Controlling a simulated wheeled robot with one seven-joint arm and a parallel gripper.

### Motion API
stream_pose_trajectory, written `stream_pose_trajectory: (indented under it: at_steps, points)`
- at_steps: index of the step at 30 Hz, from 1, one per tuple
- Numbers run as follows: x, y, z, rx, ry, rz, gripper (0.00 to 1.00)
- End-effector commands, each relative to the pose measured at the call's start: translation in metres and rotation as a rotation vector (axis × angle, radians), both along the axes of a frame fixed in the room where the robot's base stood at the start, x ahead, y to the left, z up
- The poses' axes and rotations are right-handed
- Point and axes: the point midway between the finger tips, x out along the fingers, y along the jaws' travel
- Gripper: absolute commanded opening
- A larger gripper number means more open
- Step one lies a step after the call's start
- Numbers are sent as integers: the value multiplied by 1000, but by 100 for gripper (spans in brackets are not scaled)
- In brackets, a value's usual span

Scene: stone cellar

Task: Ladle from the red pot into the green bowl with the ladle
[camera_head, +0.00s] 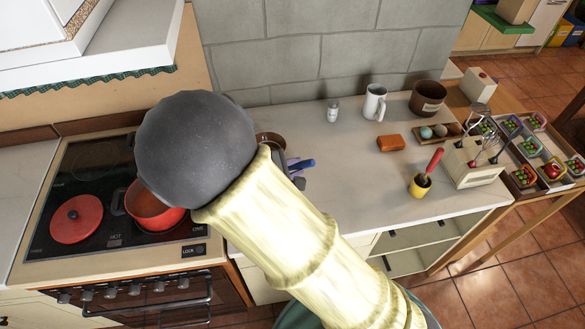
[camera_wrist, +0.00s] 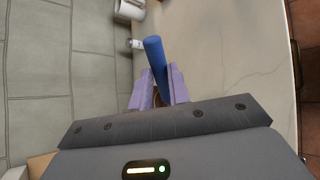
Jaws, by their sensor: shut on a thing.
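The red pot (camera_head: 150,212) stands open on the stove's right side, partly covered by my arm in the head view. In the wrist view my gripper (camera_wrist: 158,92) is shut on a blue handle (camera_wrist: 154,55), taken to be the ladle's. The ladle's scoop is not discernible. I see no green bowl in either view; my arm hides part of the counter.
A red lid (camera_head: 77,222) lies on the stove (camera_head: 110,258). A brown round vessel (camera_head: 268,138) shows partly behind my arm. A shaker (camera_head: 333,112), white mug (camera_head: 375,103), brown pot (camera_head: 428,98) and yellow cup (camera_head: 420,187) stand to the right.

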Motion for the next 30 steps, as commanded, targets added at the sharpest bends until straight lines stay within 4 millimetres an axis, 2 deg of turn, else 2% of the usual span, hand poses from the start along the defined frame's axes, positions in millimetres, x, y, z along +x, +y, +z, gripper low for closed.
stream_pose_trajectory:
  at_steps: [30]
  points:
    - [-4, -13, -14, 95, -25, -1, 0]
